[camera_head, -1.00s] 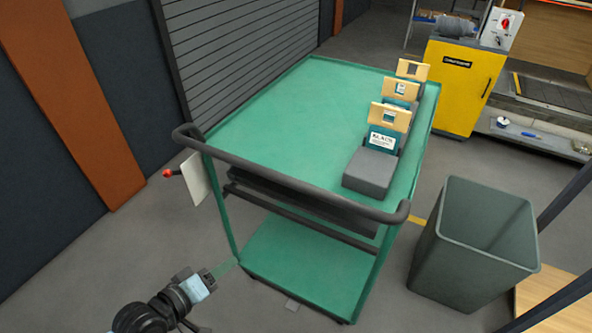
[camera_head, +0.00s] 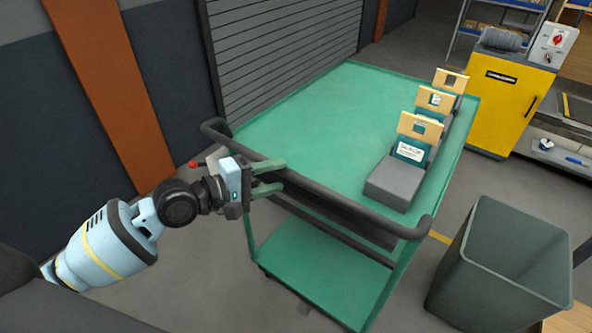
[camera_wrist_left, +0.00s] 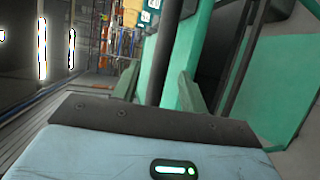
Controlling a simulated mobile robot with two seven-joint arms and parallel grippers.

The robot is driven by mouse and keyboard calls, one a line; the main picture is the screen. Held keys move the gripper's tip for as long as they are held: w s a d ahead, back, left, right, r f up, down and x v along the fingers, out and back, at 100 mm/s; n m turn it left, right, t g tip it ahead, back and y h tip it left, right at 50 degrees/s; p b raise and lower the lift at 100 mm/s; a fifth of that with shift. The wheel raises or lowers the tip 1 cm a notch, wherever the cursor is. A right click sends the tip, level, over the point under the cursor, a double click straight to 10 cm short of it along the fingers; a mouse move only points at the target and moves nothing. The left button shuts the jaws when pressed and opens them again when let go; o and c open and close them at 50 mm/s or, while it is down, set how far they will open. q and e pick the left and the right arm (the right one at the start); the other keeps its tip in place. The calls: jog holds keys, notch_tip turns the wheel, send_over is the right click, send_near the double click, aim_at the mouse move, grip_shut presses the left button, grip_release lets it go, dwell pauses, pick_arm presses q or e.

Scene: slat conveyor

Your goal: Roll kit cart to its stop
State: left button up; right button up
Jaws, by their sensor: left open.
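The kit cart is green with two decks; its top deck (camera_head: 320,125) and lower deck (camera_head: 325,262) both show. Its dark push handle (camera_head: 340,200) runs across the near end. My left gripper (camera_head: 279,175) is at the left part of this handle, with its green fingers open and the bar between them. Whether they touch the bar is unclear. In the left wrist view the open fingers (camera_wrist_left: 160,88) stand on either side of a dark bar (camera_wrist_left: 166,48). The stop is not identifiable. My right gripper is out of view.
Several grey kits with tan cards (camera_head: 400,180) stand along the deck's right side. A grey bin (camera_head: 505,265) stands right of the cart. A yellow cabinet (camera_head: 505,105) is at the back right. A slatted shutter (camera_head: 275,50) is behind at left. Floor beside the cart's left is clear.

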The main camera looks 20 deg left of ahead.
pick_arm(q)
jog(key=x, duration=0.6)
grip_shut()
